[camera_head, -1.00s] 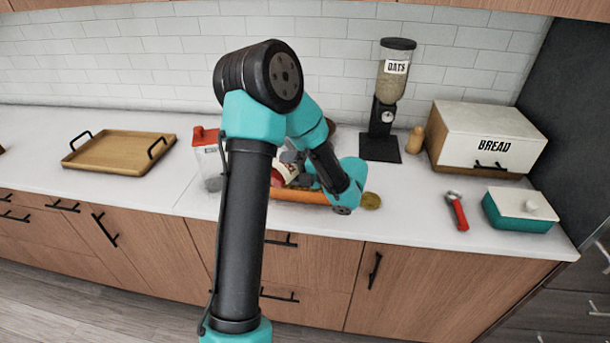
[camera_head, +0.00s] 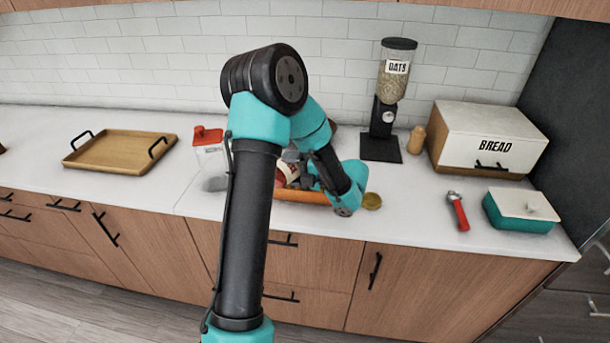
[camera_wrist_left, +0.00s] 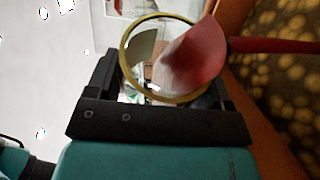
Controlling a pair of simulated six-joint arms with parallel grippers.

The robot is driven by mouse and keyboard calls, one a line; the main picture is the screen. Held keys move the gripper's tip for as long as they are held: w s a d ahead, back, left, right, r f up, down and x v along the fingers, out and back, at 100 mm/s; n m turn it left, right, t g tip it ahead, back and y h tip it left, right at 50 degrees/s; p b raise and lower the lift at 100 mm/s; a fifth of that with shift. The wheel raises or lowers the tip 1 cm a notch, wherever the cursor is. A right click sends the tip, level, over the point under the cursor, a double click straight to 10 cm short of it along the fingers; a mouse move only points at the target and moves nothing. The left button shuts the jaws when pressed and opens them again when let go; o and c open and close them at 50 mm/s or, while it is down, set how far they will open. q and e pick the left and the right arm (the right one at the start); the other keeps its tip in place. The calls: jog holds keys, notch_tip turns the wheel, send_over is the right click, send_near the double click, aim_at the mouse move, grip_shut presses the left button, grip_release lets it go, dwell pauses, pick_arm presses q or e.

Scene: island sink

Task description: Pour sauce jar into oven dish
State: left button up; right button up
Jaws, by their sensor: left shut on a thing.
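The orange oven dish (camera_head: 318,197) is on the counter, partly hidden behind my left arm. In the left wrist view its orange wall (camera_wrist_left: 262,125) shows, with a dark, yellow-spotted inside. My left gripper (camera_head: 296,168) is shut on the sauce jar (camera_head: 283,175), tilted above the dish; my arm hides much of it. The left wrist view shows the clear jar's round gold rim (camera_wrist_left: 126,68) between the fingers. Red sauce (camera_wrist_left: 195,55) is at its open mouth, and a red strand runs from it over the dish. My right gripper is in neither view.
A red-topped clear container (camera_head: 209,150) stands left of the dish. A small round gold-brown piece (camera_head: 373,201) lies just right of it. The oats dispenser (camera_head: 386,115) and bread box (camera_head: 484,140) stand behind to the right. The wooden tray (camera_head: 120,152) lies at left.

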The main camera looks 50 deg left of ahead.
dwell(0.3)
pick_arm(q)
jog(key=shift+w+a+r+m+g+y, duration=0.15)
jog(key=shift+w+r+m+y, duration=0.25)
jog(key=shift+m, duration=0.65)
jog(key=shift+w+d+r+m+g+y, duration=0.1)
jog(key=shift+w+r+m+g+y, duration=0.3)
jog(key=shift+m, duration=0.65)
dwell(3.0)
jog(key=shift+s+a, duration=0.1)
